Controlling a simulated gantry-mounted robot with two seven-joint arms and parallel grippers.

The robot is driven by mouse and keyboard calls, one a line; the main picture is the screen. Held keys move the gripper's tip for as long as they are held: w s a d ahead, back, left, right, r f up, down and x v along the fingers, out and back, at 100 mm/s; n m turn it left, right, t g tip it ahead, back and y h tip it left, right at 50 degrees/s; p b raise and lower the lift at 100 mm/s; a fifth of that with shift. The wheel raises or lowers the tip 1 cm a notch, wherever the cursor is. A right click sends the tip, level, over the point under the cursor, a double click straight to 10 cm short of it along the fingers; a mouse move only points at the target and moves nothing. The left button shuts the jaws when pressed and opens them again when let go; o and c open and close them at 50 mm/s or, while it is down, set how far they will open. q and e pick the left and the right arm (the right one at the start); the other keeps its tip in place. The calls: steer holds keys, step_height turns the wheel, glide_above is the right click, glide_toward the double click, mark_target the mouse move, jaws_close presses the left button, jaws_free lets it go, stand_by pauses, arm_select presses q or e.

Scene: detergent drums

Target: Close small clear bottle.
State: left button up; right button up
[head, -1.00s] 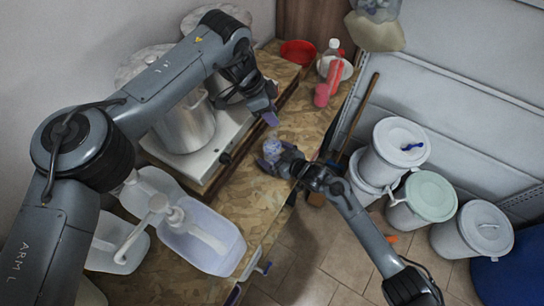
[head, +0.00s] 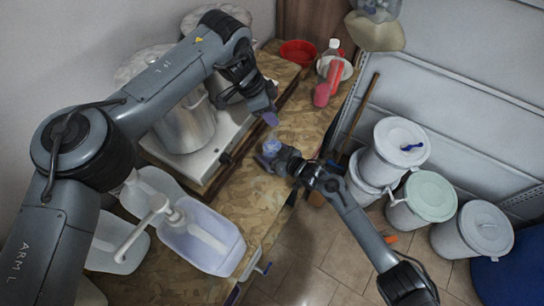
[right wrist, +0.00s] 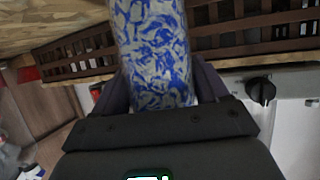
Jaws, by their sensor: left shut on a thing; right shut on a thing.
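The small clear bottle (head: 272,147) with a blue and white pattern is held between the fingers of my right gripper (head: 270,159). In the right wrist view the bottle (right wrist: 155,50) fills the upper middle, between dark purple fingers; its top is cut off. My left gripper (head: 268,115) hangs above and slightly behind the bottle, with a gap between them. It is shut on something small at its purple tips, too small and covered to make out. I cannot see a separate cap clearly.
A hot plate (head: 200,163) with metal pots (head: 187,125) stands left of the bottle. A pump jug (head: 205,240) is in front. A red bowl (head: 298,52) and a red bottle (head: 334,72) are at the back. Lidded buckets (head: 400,145) stand on the floor at right.

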steer(key=c, duration=0.4)
arm_select(q)
glide_above(275, 136)
steer(key=a, duration=0.1)
steer(key=shift+w+a+f, duration=0.1)
steer(key=shift+w+f, duration=0.1)
steer(key=shift+f, duration=1.05)
steer(key=shift+w+a+f, duration=0.1)
steer(key=shift+w+f, duration=0.05)
steer(key=shift+f, duration=1.1)
arm_select(e)
steer(key=shift+o, duration=0.2)
arm_select(q)
steer(key=shift+f, duration=0.1)
steer(key=shift+f, duration=0.75)
steer(key=shift+f, duration=0.55)
